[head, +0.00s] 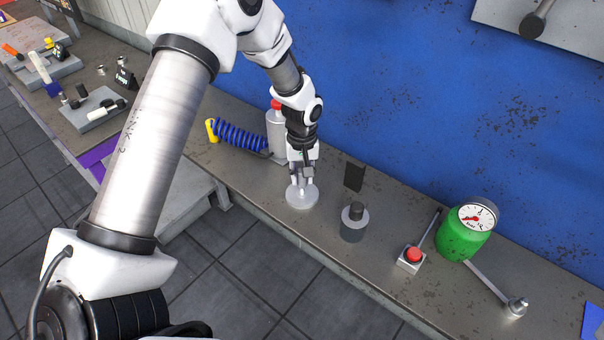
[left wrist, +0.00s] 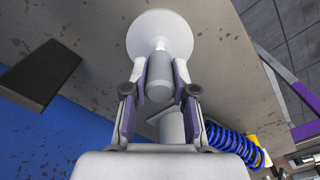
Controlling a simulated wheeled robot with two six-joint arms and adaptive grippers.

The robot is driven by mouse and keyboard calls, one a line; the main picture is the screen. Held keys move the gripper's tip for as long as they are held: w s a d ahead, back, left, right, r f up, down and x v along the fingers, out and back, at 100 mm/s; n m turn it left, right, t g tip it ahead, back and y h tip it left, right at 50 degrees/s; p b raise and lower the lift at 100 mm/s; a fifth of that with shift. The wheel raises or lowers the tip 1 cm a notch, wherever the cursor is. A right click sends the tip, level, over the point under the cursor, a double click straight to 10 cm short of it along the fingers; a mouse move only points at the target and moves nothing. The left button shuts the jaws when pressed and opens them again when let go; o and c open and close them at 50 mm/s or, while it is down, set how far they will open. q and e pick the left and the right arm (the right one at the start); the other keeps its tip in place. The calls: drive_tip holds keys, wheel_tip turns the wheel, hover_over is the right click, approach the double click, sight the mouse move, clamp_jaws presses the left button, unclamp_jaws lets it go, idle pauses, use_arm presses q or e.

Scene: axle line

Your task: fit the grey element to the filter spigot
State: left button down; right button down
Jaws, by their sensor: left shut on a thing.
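My left gripper (head: 303,173) is above a pale round base (head: 302,197) on the bench, which I take to be the filter spigot. In the left wrist view the fingers (left wrist: 160,88) are shut on a grey cylinder, the grey element (left wrist: 160,75). The pale disc of the spigot (left wrist: 160,25) lies straight beyond it, with a narrower light neck between them. The element is in line with the neck; I cannot tell whether it is seated or only close. The fingers hide much of the element in the head view. My right gripper is not in view.
A grey bottle with a red cap (head: 276,130) and a blue coiled hose (head: 240,135) stand left. A dark jar with a black knob (head: 354,228), a black block (head: 354,176), a red button box (head: 411,257) and a green gauge tank (head: 462,240) stand right.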

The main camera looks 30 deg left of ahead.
use_arm(q)
drive_tip(key=shift+f, duration=0.15)
drive_tip(key=shift+f+b, duration=0.85)
drive_tip(key=shift+f, duration=0.7)
drive_tip(key=c, duration=0.9)
unclamp_jaws()
drive_tip(key=shift+o, duration=0.2)
wheel_tip(320, 180, up, 12)
drive_tip(key=shift+f, duration=0.15)
drive_tip(key=shift+r, duration=0.2)
